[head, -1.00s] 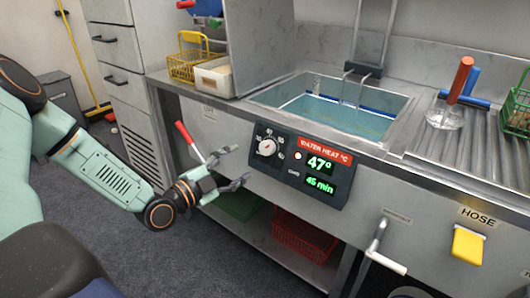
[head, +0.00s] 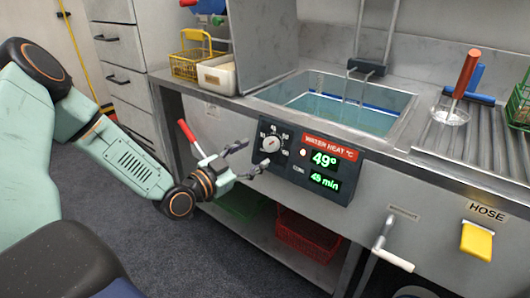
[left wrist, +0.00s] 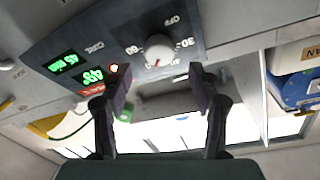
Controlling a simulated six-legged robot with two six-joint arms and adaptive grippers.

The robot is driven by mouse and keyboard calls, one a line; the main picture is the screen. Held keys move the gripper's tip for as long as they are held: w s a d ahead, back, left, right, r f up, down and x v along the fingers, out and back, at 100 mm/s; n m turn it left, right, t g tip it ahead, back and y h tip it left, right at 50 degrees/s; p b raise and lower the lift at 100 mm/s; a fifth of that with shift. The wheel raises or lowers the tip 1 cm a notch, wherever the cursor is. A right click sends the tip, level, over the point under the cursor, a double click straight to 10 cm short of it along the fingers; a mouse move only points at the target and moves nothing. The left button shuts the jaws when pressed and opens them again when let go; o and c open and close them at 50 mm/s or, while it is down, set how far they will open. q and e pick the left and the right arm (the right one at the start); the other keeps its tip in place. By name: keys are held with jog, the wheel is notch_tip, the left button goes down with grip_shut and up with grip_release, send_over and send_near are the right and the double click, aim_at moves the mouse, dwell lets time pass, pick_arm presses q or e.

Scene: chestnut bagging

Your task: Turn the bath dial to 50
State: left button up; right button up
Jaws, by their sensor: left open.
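The bath dial (head: 270,144) is a round white knob on the dark control panel (head: 297,176) on the sink unit's front. The display (head: 324,159) reads 49° in green, with a minutes readout below it. My left gripper (head: 246,159) is open, its fingertips just left of and slightly below the dial in the head view. In the left wrist view the dial (left wrist: 159,48) lies beyond the open fingers (left wrist: 160,85), above the gap between them, with nothing gripped. It appears apart from the fingers. My right gripper is not in view.
A red-handled lever (head: 190,138) stands left of the panel, close to my left gripper. The water-filled sink (head: 345,112) is above the panel.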

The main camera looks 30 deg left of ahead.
aim_at(269, 146)
pick_arm(q)
jog(key=w+b, duration=0.2)
jog(key=w, duration=0.1)
jog(key=shift+w+d+f, duration=0.1)
jog(key=shift+w+d, duration=0.05)
jog(key=shift+d, duration=0.25)
jog(key=shift+w+d+b, duration=0.15)
jog(key=shift+w+b, duration=0.25)
jog(key=shift+w, duration=0.6)
jog(key=c, duration=1.2)
jog(key=shift+o, duration=0.2)
jog(key=shift+m+p, duration=0.5)
jog(key=shift+p, duration=0.35)
jog(key=shift+h, duration=0.3)
jog(key=o, duration=1.2)
jog(key=shift+c, duration=0.2)
